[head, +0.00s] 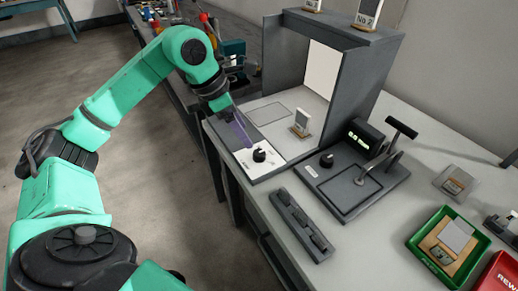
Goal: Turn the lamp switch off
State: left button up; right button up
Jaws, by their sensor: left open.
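A black rotary knob (259,155), which looks like the lamp switch, sits on a white plate (262,166) at the front left of a grey booth (336,95). Its exact turn position is too small to read. My left gripper (244,140) comes down from the upper left. It is open, with its fingers just behind and left of the knob, and nothing shows between them. I cannot tell whether a finger touches the knob. My right gripper is not in view.
A dark device (354,170) with a lit display and its own knob stands right of the plate. A dark slotted rack (300,224) lies in front. A green tray (448,246) and a red tray (497,272) are at the lower right. A small stand (301,123) is in the booth.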

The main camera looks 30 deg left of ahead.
aim_at(259, 152)
pick_arm(q)
jog(key=x, duration=0.8)
jog(key=shift+w+d, duration=0.1)
jog(key=shift+w, duration=0.1)
jog(key=shift+w+d+f, duration=0.1)
jog(key=shift+f, duration=0.25)
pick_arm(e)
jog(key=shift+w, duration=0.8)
pick_arm(q)
grip_shut()
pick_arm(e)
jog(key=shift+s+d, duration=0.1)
